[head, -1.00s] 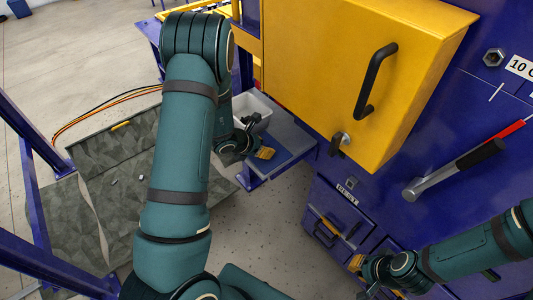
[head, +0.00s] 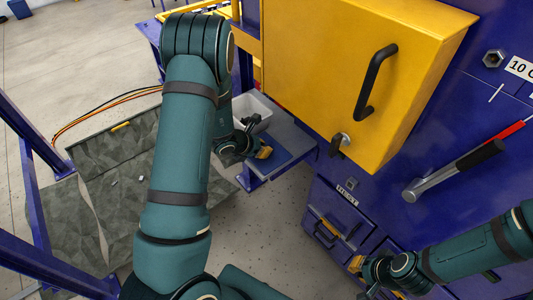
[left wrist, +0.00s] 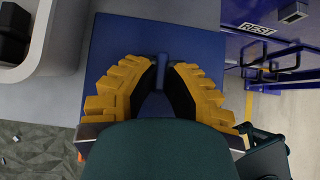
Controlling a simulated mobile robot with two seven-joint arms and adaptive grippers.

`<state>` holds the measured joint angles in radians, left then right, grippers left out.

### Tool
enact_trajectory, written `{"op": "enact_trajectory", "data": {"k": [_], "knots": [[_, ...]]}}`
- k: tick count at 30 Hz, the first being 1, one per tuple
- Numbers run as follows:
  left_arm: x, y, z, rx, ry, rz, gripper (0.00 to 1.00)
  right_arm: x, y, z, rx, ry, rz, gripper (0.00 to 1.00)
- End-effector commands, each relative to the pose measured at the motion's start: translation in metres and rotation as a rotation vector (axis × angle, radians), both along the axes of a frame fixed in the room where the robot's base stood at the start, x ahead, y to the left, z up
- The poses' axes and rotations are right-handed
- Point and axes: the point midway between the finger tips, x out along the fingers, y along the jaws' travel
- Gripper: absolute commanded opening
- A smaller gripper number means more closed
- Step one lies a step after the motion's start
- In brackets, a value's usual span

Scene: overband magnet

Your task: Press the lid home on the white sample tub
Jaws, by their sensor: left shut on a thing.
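My left gripper (head: 263,152) is over a blue mat (head: 293,147) on a low shelf. In the left wrist view, its yellow-padded fingers (left wrist: 162,80) are closed around a small dark blue piece (left wrist: 162,60), of which only the top end shows. My wrist hides what lies below it. A white open container (head: 266,107) stands behind the gripper; its rounded rim shows in the left wrist view (left wrist: 75,35), with dark things inside. No separate lid or lidded tub can be made out. My right gripper (head: 358,277) is low, by the blue drawers; its finger gap is unclear.
A yellow cabinet (head: 340,60) with a black handle overhangs the shelf's right side. A hammer-like tool (head: 455,170) hangs on the blue panel. Blue drawers (head: 340,215) stand below right. Blue frame posts (head: 35,190) stand there.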

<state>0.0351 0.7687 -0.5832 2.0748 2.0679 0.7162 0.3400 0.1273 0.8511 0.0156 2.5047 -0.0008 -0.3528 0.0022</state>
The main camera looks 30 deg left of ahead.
Motion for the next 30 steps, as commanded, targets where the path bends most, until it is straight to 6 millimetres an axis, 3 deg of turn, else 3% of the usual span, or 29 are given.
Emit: {"op": "enact_trajectory", "data": {"k": [11,30], "knots": [[0.000,0.000,0.002,0.000,0.001,0.000,0.00,0.000,0.000,0.001,0.000,0.000,0.000,0.00],[0.000,0.000,0.025,0.000,0.000,0.000,0.00,0.000,0.000,0.016,0.000,0.000,0.000,0.00]]}}
